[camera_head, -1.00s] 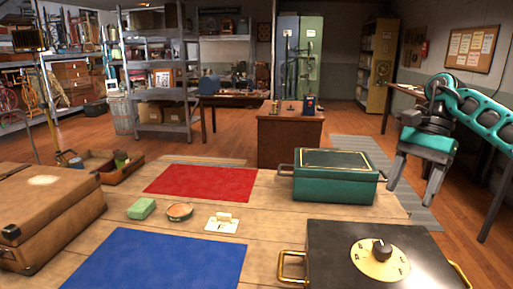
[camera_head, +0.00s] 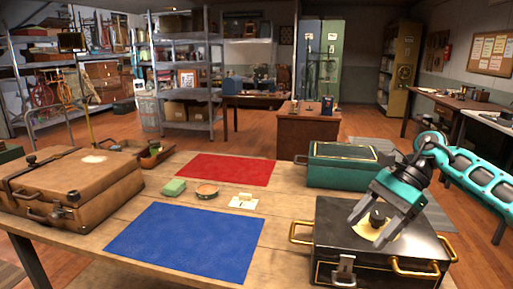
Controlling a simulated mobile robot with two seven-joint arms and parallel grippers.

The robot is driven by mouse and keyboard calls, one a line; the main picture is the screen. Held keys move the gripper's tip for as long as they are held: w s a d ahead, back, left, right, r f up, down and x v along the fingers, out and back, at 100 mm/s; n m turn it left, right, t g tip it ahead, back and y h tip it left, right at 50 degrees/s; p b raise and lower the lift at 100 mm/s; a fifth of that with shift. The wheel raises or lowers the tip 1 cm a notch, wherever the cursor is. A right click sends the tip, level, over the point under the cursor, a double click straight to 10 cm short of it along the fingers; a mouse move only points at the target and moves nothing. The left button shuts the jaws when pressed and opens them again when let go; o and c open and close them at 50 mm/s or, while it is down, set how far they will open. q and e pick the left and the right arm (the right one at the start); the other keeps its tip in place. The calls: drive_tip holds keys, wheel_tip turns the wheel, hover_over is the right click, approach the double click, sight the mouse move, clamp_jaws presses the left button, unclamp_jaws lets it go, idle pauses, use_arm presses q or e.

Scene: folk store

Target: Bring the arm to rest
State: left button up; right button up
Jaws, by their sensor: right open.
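My right arm comes in from the right, and its teal and grey gripper (camera_head: 369,229) points down over the black box (camera_head: 335,232) at the front right of the table. The box has brass handles and a front latch. My left gripper is not in view.
A green box (camera_head: 345,168) stands behind the black one. A brown suitcase (camera_head: 75,190) stands left.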

drive_tip(key=s+a+f+m+t+y, duration=0.2)
drive_tip(key=a+f+m+t+y, duration=0.15)
drive_tip(key=a+m+y, duration=0.45)
drive_tip(key=s+a+f+m+t+y, duration=0.25)
drive_tip(key=a+m+t+y, duration=0.2)
drive_tip(key=a+m, duration=0.7)
drive_tip(key=s+d+f+m+t+h, duration=0.3)
drive_tip(key=d+f+m+t+h, duration=0.25)
drive_tip(key=m, duration=0.75)
drive_tip(key=s+d+f+m+t+h, duration=0.25)
drive_tip(key=f+m+t+h, duration=0.4)
drive_tip(key=m, duration=0.75)
drive_tip(key=s+d+f+m+g+h, duration=0.6)
drive_tip(key=s+f+m, duration=0.4)
drive_tip(key=s+f, duration=0.1)
drive_tip(key=shift+s+d+g, duration=0.2)
drive_tip(key=shift+s+g, duration=0.2)
drive_tip(key=shift+s, duration=0.15)
